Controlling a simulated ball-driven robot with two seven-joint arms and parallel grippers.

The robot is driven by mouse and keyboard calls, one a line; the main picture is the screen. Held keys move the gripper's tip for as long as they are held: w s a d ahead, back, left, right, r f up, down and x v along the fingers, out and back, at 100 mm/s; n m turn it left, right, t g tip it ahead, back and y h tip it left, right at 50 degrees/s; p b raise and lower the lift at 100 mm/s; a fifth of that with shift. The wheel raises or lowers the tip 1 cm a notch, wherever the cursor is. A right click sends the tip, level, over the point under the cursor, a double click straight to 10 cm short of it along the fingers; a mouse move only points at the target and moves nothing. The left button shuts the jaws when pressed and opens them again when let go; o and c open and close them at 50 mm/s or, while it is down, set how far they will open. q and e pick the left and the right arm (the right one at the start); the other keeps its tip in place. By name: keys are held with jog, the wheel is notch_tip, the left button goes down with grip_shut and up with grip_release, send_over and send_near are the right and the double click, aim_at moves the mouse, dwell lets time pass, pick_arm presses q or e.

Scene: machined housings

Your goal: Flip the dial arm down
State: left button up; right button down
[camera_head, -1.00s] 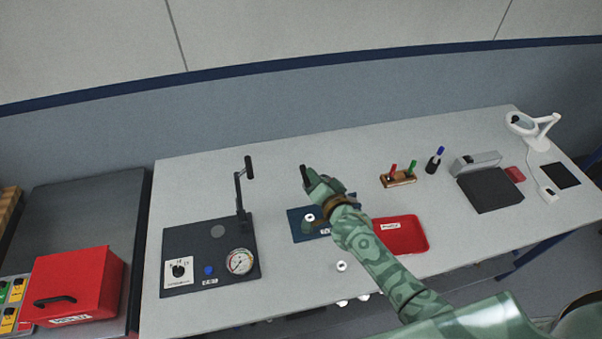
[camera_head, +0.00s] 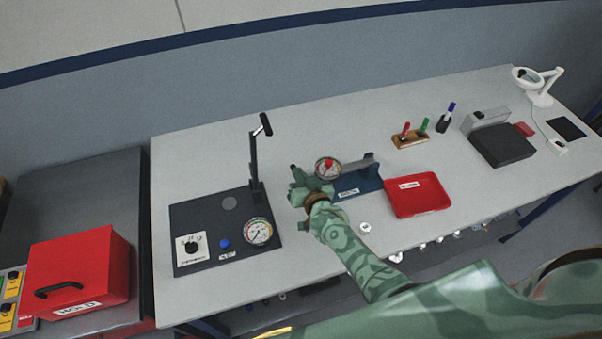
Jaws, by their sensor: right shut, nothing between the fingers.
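A round dial with a red mark (camera_head: 328,168) is on the end of a grey arm (camera_head: 359,163), which runs roughly level to the right above a blue base (camera_head: 362,185). My right gripper (camera_head: 294,182) is shut and empty, just left of and below the dial. It hides the left part of the base; I cannot tell whether it touches the dial or arm. My left gripper is not in view.
A dark panel (camera_head: 190,219) with an upright lever (camera_head: 254,165), knob and gauge (camera_head: 257,232) stands left of my right gripper. A red tray (camera_head: 418,196) lies right of the base.

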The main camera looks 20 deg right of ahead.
jog(key=shift+s+a+f, duration=0.15)
jog(key=shift+s+f, duration=0.1)
jog(key=shift+f, duration=0.3)
jog(key=shift+s+f, duration=0.1)
jog(key=shift+f, duration=0.05)
jog(key=shift+r+p, duration=0.35)
jog(key=shift+r, duration=0.15)
jog(key=s+d+r+p, duration=0.1)
jog(key=s+r+p, duration=0.4)
jog(key=s, duration=0.4)
jog(key=shift+d+r, duration=0.25)
jog(key=shift+r, duration=0.55)
